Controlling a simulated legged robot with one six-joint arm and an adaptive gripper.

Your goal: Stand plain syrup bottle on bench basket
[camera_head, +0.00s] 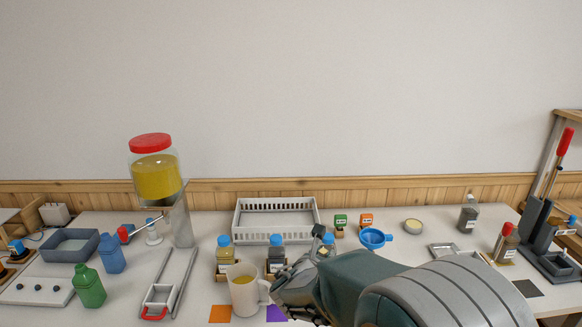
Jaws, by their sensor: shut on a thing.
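My gripper (273,291) reaches in from the lower right and appears shut on the handle of a pale jug (243,293) holding yellow liquid. The jug is upright; whether it touches the bench is unclear. Behind it, a blue-capped bottle with yellow contents (224,252) and a blue-capped bottle with dark contents (276,254) stand in wooden holders. A third blue cap (328,239) shows behind my gripper, its body mostly hidden. I cannot read which bottle is plain syrup. The white slatted basket (279,237) stands at the back and looks empty.
A tapped jar of yellow liquid (155,178) on a metal stand, green (89,287) and blue (112,255) jugs, and a grey tray (70,246) are left. A blue funnel (374,238), bottles and a lever press (543,235) are right. Orange matting (220,314) lies in front.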

